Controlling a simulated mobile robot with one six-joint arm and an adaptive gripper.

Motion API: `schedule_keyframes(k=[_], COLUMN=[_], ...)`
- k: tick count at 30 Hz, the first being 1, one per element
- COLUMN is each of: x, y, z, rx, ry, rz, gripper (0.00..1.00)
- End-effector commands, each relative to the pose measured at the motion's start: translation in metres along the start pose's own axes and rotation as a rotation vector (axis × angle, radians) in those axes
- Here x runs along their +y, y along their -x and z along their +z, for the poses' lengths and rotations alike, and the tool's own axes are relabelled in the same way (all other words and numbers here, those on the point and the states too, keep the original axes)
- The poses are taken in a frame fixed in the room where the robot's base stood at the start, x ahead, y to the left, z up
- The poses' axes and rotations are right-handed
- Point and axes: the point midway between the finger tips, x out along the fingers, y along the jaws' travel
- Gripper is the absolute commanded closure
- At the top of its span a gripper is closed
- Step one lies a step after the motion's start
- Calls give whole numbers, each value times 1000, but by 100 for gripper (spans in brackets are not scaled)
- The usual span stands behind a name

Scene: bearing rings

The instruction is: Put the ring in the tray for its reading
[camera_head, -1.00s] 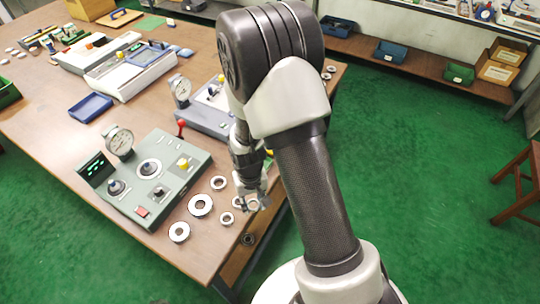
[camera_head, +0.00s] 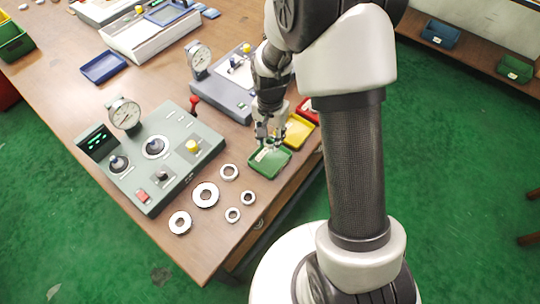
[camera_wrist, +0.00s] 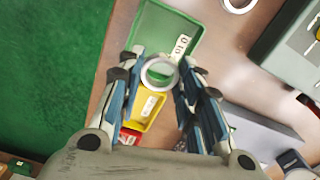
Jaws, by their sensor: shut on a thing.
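My gripper (camera_head: 268,140) is shut on a small metal ring; in the wrist view the ring (camera_wrist: 148,75) shows between the two fingertips (camera_wrist: 158,72). The green tray has a white label with dark marks. A yellow tray (camera_head: 299,131) and a red tray (camera_head: 309,106) stand in a row beyond it. The grey-green gauge station (camera_head: 160,178) has a dial and a lit green display, too small to read.
Several loose rings, including a large one (camera_head: 205,195), lie on the table between the gauge station and the table's edge. A second gauge station (camera_head: 222,95) stands close behind my gripper. A blue tray (camera_head: 104,67) lies farther left.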

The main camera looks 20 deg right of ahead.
Motion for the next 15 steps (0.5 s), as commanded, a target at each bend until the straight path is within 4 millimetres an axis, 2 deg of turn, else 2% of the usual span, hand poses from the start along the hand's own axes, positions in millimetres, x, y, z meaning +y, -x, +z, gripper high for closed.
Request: schedule_keyframes(k=[1,4,13,15], x=[1,1,0,0], y=[-18,-38,-62,-72], z=[1,1,0,0], rx=[-3,-2,0,-1], ry=[0,1,1,1], rz=[3,2,0,1], gripper=[95,95,95,95])
